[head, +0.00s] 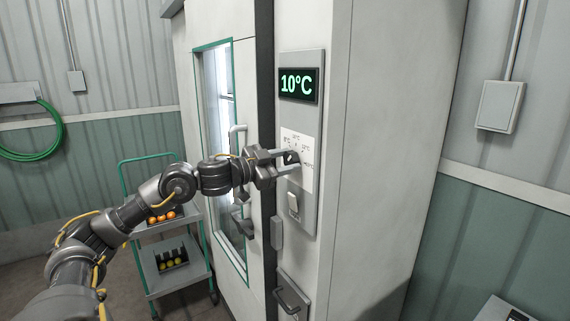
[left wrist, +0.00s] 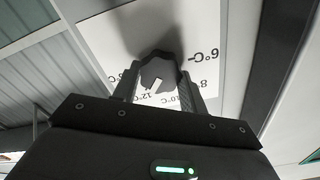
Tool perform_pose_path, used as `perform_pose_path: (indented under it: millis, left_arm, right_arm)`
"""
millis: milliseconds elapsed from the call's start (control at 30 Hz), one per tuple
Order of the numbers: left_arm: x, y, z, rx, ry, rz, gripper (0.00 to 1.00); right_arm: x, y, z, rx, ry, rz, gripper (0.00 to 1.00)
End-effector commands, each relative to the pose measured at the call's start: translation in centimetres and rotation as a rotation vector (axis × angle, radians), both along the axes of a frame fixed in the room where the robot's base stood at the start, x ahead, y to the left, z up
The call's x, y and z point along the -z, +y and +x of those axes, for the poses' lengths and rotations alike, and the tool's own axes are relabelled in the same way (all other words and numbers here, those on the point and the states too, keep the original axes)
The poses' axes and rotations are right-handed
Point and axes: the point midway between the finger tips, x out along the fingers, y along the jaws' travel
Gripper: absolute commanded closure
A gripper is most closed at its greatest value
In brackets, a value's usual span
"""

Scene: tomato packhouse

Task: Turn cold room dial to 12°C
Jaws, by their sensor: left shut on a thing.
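The dark round dial (head: 292,158) sits on a white label plate (head: 299,139) on the cold room's control panel. The green display (head: 298,85) above it reads 10°C. My left gripper (head: 287,161) is shut on the dial, one finger on each side. In the left wrist view the dial (left wrist: 159,68) shows between the fingers (left wrist: 157,86), with a white pointer mark near the printed 10°C and 12°C. The print appears upside down there, with 6°C and 8 to the right. My right gripper is not in view.
A switch (head: 294,204) sits below the dial. The cold room door (head: 208,140) with its handle stands left of the panel. A green-framed cart (head: 150,236) with tomatoes stands behind my left arm. A grey wall box (head: 499,106) is at right.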

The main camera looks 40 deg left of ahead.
Motion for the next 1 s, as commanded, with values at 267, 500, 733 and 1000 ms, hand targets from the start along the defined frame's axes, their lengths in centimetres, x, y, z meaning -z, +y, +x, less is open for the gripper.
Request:
perform_pose_path:
  millis: [267, 500, 733, 1000]
  left_arm:
    - [-0.08, 0.00, -0.01, 0.000, -0.018, 0.053, 0.80]
    - [-0.08, -0.01, -0.01, 0.000, -0.020, 0.059, 0.80]
    - [-0.08, -0.01, -0.01, 0.000, -0.020, 0.058, 0.48]
    - [-0.03, -0.01, -0.01, 0.000, -0.018, 0.058, 0.36]
  right_arm:
    - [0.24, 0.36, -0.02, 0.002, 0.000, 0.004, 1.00]
    - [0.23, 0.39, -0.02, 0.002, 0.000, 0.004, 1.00]
    - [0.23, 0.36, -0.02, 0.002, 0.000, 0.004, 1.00]
    - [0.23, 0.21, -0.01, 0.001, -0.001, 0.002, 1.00]
